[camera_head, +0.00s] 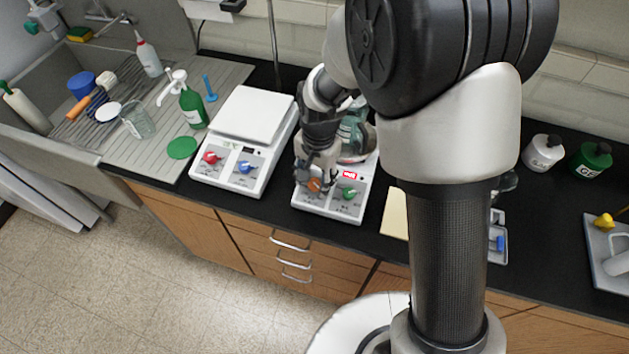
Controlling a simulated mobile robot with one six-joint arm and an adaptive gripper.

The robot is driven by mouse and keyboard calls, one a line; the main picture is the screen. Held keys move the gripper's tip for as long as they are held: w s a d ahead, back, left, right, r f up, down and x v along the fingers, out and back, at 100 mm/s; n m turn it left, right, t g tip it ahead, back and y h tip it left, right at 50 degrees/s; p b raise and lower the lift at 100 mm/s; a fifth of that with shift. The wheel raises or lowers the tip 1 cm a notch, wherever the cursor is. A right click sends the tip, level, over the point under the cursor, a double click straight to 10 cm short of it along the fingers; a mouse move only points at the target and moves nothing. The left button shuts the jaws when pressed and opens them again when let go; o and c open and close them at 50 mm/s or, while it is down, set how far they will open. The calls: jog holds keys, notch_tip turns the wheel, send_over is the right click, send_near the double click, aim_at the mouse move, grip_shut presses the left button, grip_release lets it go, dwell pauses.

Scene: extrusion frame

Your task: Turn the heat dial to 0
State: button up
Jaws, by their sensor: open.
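A white stirrer-type unit (328,205) stands on the black bench with a lit red display (349,175), an orange dial (314,185) and a green dial (348,193) on its front. The labels are too small to read, so I cannot tell which dial is heat. My gripper (316,178) is open and points down at the orange dial, with its fingers close around or just above it. I cannot tell whether they touch it. The gripper partly hides the orange dial and the unit's left side. A glass vessel (352,140) sits on the unit behind my gripper.
A second white unit (228,180) with red and blue dials stands close on the left. A green bottle (192,108), green disc (182,148) and beaker (138,122) are by the sink. A cream sheet (394,215) lies right of the unit. My arm hides the bench's middle.

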jog(key=shift+f, duration=0.6)
jog(key=shift+c, duration=0.6)
jog(key=c, duration=0.9)
